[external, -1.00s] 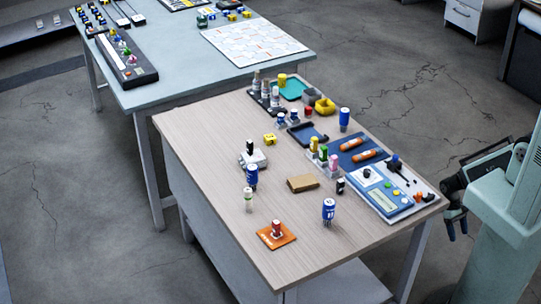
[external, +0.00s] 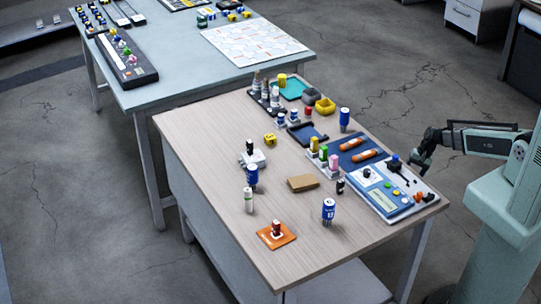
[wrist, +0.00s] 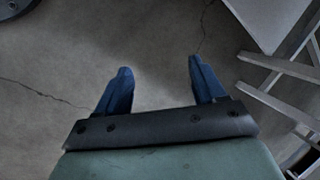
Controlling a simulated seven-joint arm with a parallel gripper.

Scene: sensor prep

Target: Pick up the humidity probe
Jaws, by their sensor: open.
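No label in view is readable enough to tell which item is the humidity probe. Candidates on the wooden table include a blue-and-white cylinder with thin pins (external: 328,211) near the front edge, a similar blue one (external: 252,175) at the left, and another (external: 344,117) farther back. A white cylinder with a green band (external: 248,201) stands near the left one. My gripper (external: 416,166) is off the table's right side. In the wrist view its blue fingers (wrist: 158,78) are apart and empty over bare floor.
A blue-and-white instrument panel (external: 412,211) lies at the right edge, nearest my gripper. A cardboard-brown block (external: 303,183), a dark tray (external: 307,134) and a blue mat with orange items (external: 352,142) crowd the middle and back. The front left tabletop is clear.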

